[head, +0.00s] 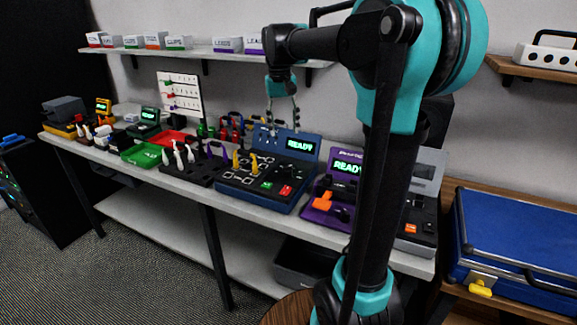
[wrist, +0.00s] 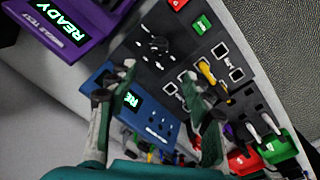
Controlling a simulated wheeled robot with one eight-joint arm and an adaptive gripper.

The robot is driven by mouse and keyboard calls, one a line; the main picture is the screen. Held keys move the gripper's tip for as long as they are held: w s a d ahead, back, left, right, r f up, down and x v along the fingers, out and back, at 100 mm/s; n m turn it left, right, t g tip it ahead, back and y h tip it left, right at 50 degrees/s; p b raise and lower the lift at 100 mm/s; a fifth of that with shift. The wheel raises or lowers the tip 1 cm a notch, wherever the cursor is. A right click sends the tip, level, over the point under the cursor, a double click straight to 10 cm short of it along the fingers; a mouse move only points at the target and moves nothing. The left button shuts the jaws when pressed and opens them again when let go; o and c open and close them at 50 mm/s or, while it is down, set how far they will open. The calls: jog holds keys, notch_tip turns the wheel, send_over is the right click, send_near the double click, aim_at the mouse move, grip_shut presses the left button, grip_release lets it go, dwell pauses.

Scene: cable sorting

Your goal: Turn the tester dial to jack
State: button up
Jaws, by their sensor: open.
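The blue tester (head: 300,174) stands on the bench with a lit READY screen (head: 302,146), sockets, and green and red buttons. In the wrist view its dark panel (wrist: 140,70) lies below my gripper. A small dark knob (wrist: 157,45), which looks like the dial, shows on the panel beyond the fingertips. Its setting is too small to read. My gripper (wrist: 158,73) is open and empty, its two fingers apart over the panel. In the head view my gripper (head: 283,117) hangs above the tester's back left side, apart from it.
A purple tester (head: 322,211) with its own READY screen stands right of the blue one. Yellow plugs (wrist: 212,75) stand in the blue tester's sockets. A black rack (head: 191,168) with white and purple plugs and a green tray (head: 141,154) are to the left.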

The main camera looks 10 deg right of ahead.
aim_at(287, 166)
jog(key=f, duration=1.4)
jog(key=shift+d+f, duration=0.3)
jog(key=shift+d, duration=0.1)
jog(key=c, duration=1.1)
